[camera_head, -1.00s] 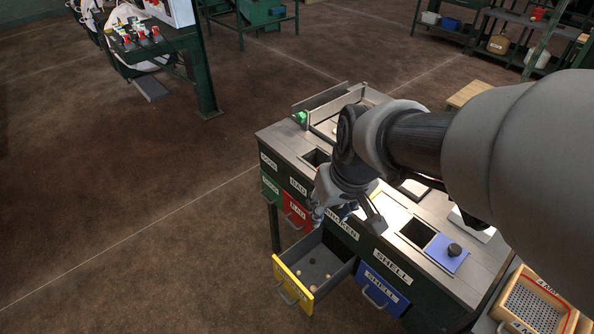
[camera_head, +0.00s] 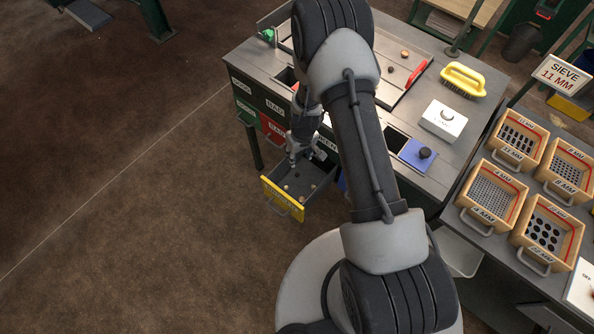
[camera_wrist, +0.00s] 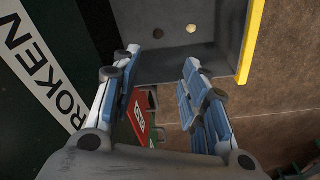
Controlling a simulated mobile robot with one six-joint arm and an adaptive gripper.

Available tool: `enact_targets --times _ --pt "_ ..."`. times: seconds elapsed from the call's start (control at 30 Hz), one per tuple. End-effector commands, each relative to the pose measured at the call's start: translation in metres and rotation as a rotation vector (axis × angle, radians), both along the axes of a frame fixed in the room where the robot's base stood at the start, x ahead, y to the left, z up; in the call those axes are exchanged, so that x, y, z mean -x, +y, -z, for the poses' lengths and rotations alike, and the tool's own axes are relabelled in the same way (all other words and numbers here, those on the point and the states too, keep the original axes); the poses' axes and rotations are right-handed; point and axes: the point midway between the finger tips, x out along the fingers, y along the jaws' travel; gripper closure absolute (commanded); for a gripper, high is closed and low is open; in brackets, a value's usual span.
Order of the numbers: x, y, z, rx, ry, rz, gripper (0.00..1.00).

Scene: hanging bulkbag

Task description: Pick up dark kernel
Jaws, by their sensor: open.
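A dark brown kernel (camera_wrist: 158,33) lies on the grey floor of the open yellow-fronted drawer (camera_wrist: 252,40). A pale kernel (camera_wrist: 192,28) lies a little to its right in the wrist view. The drawer also shows in the head view (camera_head: 284,198), with small kernels inside that are too small to tell apart. My gripper (camera_wrist: 160,62) is open and empty, its fingers spread over the drawer's near part. The dark kernel appears just beyond the fingertips, between their lines, not touched. In the head view my gripper (camera_head: 306,158) is at the drawer's inner end, near the counter front.
The counter front with its BROKEN label (camera_wrist: 40,75) is close on the left of the wrist view. A red drawer (camera_head: 272,128) is beside the yellow one. A yellow brush (camera_head: 464,80), scale (camera_head: 443,120) and sieves (camera_head: 492,195) are to the right. Open floor lies left.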

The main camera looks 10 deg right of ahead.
Motion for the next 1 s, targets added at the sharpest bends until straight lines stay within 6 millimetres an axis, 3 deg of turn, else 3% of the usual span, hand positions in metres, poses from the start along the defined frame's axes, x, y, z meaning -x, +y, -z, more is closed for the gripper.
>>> enact_targets --times 0.5,0.83,1.0 --pt "-0.010 0.002 0.103 0.001 0.003 0.000 0.59" --pt "-0.014 0.002 0.129 0.000 0.001 0.000 0.59" --pt "-0.016 -0.001 0.157 0.001 0.003 0.000 0.59"
